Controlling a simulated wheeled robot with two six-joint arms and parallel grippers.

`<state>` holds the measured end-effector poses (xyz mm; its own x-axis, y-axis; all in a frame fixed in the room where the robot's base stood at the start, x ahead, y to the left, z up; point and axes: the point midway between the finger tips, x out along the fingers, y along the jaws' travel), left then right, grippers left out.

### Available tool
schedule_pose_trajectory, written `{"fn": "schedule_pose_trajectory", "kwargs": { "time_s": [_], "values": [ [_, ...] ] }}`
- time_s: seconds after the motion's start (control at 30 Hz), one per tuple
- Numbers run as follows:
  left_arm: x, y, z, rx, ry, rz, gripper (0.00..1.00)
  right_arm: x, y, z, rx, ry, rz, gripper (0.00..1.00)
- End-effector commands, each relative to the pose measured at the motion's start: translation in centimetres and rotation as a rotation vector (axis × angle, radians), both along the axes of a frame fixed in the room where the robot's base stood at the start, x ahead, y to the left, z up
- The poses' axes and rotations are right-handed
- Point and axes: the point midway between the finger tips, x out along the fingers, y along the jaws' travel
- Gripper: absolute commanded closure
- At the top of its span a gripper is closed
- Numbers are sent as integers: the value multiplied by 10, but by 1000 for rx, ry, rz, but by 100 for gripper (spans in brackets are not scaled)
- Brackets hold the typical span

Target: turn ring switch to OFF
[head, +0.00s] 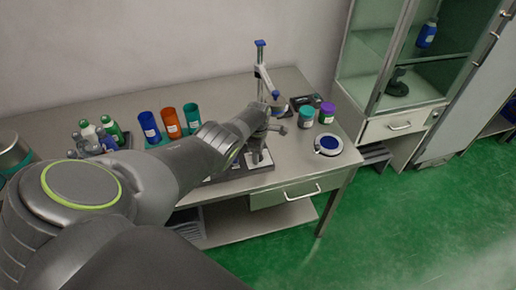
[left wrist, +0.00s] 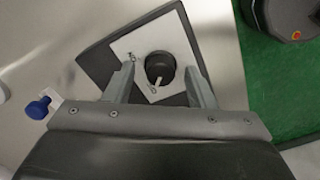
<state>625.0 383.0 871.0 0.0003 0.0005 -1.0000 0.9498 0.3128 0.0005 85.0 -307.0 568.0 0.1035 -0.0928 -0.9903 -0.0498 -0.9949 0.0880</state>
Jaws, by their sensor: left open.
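The ring switch is a dark round knob (left wrist: 160,65) with a small pale pointer, on a white plate (left wrist: 124,44) set on a dark base (left wrist: 97,66). Small marks show on the plate, too small to read. My left gripper (left wrist: 160,72) is open above the switch, one finger on each side of the knob; I cannot tell whether they touch it. In the head view my left gripper (head: 258,155) points down over the switch at the table's front edge, and my arm hides much of the base. My right gripper is not in view.
A stand (head: 262,70) with a blue top rises behind the gripper. Teal (head: 306,117) and purple (head: 327,112) jars and a white-and-blue round dish (head: 328,145) are to the right. Blue (head: 149,127), orange (head: 171,121) and teal (head: 192,115) cups stand left.

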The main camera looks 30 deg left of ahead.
Motion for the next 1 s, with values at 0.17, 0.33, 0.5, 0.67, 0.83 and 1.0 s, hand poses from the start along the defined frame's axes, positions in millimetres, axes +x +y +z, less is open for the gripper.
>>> {"fn": "schedule_pose_trajectory", "kwargs": {
  "time_s": [0.17, 0.33, 0.5, 0.67, 0.83, 1.0],
  "values": [
    [1, 0, 15, 0, -2, -1, 50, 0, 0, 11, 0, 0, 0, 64],
    [0, 0, 40, 1, -2, 0, 50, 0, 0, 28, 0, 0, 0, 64],
    [0, 0, 66, 1, -3, 0, 50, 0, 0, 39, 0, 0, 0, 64],
    [0, 1, 89, 2, -3, -1, 50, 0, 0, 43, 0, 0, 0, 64],
    [1, 0, 115, 1, -4, -1, 50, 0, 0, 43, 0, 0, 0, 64],
    [1, 1, 142, 1, -4, 1, 50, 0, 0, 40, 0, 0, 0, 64]
  ]
}}
